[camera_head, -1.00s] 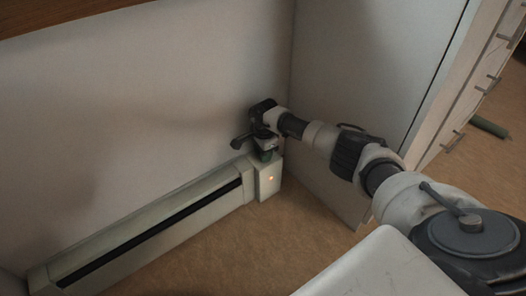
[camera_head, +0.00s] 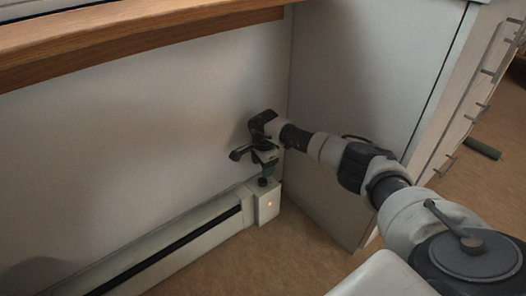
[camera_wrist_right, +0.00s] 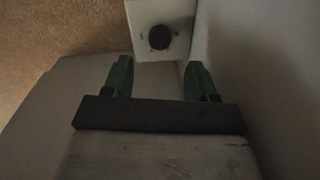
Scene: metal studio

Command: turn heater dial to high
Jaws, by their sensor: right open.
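The heater (camera_head: 170,245) is a long, low, pale baseboard unit with a dark slot, along the foot of the wall. At its right end is a white control box (camera_head: 268,207) with a lit orange light. The round dark dial (camera_head: 263,182) sits on top of this box. The dial also shows in the right wrist view (camera_wrist_right: 159,38), with small marks around it. My right gripper (camera_head: 266,172) is just above the dial. In the wrist view its green fingertips (camera_wrist_right: 158,78) are apart with nothing between them, and the dial lies beyond them. My left gripper is out of view.
A wooden ledge (camera_head: 150,40) runs along the wall above the heater. A pale cabinet side (camera_head: 350,100) stands close to the right of the control box, under my right arm. Brown floor (camera_head: 240,262) is clear in front of the heater.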

